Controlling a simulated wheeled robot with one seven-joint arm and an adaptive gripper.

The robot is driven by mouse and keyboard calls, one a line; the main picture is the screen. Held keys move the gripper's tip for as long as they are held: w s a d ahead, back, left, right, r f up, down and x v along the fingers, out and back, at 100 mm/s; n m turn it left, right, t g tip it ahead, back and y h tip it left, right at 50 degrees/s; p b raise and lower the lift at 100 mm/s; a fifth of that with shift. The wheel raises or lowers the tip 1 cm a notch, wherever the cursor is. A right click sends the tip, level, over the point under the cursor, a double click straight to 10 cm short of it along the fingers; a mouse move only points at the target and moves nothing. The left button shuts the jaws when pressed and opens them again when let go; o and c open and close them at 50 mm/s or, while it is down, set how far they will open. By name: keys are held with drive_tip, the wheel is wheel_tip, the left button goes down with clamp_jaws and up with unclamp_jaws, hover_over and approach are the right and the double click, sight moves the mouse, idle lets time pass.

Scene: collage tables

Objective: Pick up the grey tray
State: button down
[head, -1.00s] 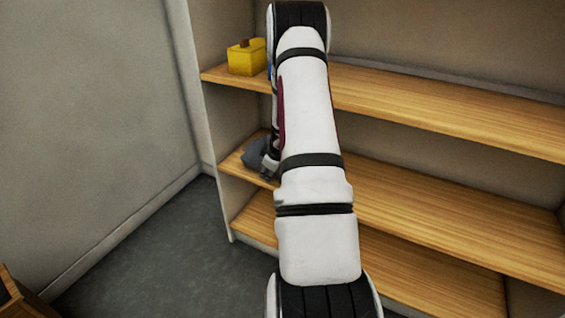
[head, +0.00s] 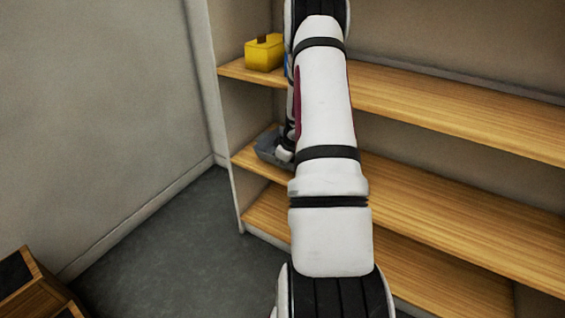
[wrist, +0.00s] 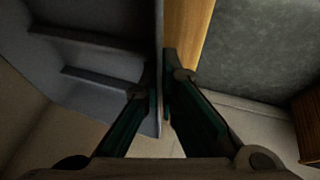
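The grey tray (head: 268,148) is at the left end of the middle shelf, partly hidden behind my arm in the head view. In the wrist view the tray (wrist: 85,65) fills the upper left, with ridges across its inside. My gripper (wrist: 161,82) has its fingers close together on either side of the tray's thin side wall, one inside and one outside. It looks shut on that wall. In the head view my gripper (head: 286,151) is small and mostly hidden beside the tray. I cannot tell whether the tray rests on the shelf or is slightly raised.
The middle shelf (head: 440,210) is bare to the right. A yellow box (head: 264,52) sits on the shelf above (head: 450,105). A wall (head: 100,110) stands to the left. A wooden box (head: 40,285) is at the lower left, with open floor (head: 180,245) between.

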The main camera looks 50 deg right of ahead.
wheel_tip(320, 180, up, 2)
drive_tip(key=shift+r+p, duration=0.1)
drive_tip(key=shift+p, duration=0.65)
drive_tip(key=s+a+r+b, duration=0.1)
drive_tip(key=s+a, duration=0.1)
drive_tip(key=s, duration=1.3)
drive_tip(key=shift+s+a+r, duration=0.2)
drive_tip(key=shift+s+r, duration=0.05)
drive_tip(key=shift+s, duration=0.15)
